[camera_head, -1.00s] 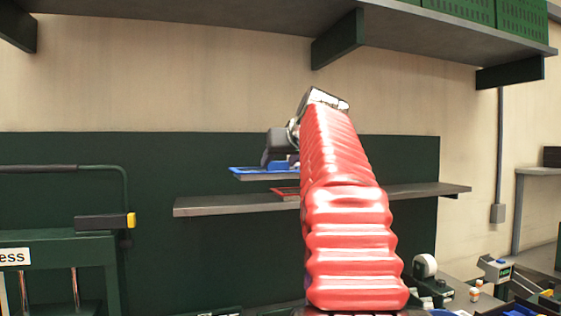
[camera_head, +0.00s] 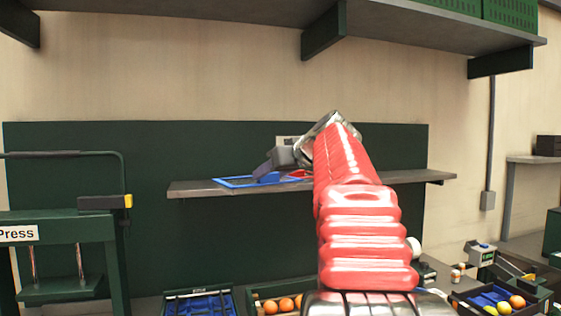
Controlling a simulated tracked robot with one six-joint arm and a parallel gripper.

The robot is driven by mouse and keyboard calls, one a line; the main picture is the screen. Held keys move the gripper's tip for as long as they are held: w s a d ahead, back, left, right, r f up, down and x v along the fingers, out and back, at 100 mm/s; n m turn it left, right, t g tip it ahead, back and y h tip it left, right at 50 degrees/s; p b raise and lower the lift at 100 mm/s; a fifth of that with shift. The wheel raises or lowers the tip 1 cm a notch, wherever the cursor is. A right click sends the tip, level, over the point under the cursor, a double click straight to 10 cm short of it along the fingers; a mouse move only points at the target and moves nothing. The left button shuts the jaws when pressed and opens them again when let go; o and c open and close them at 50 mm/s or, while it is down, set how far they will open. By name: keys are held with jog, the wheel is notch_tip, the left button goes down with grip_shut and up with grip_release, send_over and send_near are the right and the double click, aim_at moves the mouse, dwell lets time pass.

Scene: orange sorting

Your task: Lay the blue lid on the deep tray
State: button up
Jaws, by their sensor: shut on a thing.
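The blue lid (camera_head: 234,182) is a flat, blue-rimmed panel left of my red-sleeved arm. My gripper (camera_head: 262,174) is shut on the lid's blue handle area and holds it roughly level, in line with the wall shelf. My arm hides part of the lid's right side and surroundings. Several trays show low in the picture: a dark one with a blue inside (camera_head: 167,302), one with oranges (camera_head: 256,302), and one at right with fruit (camera_head: 542,296). I cannot tell which is the deep tray.
The grey wall shelf (camera_head: 410,178) runs behind the lid, with a red item (camera_head: 300,174) partly behind my wrist. A green press (camera_head: 60,227) stands at left. An upper shelf (camera_head: 240,12) hangs overhead. A scale-like device (camera_head: 480,252) stands at right.

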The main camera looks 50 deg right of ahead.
jog(key=s+a+f+n+y, duration=0.1)
jog(key=a+f, duration=0.5)
jog(key=f, duration=0.5)
jog(key=s+a+f+n+y, duration=0.1)
jog(key=a+f+n+y, duration=0.1)
jog(key=a+f, duration=0.4)
jog(key=s+a+f+n+y, duration=0.1)
jog(key=a+f, duration=0.5)
jog(key=f, duration=1)
jog(key=shift+s+f+y, duration=0.3)
jog(key=shift+s+y, duration=0.15)
jog(key=shift+y, duration=0.15)
jog(key=shift+w+a, duration=0.1)
jog(key=shift+a, duration=0.05)
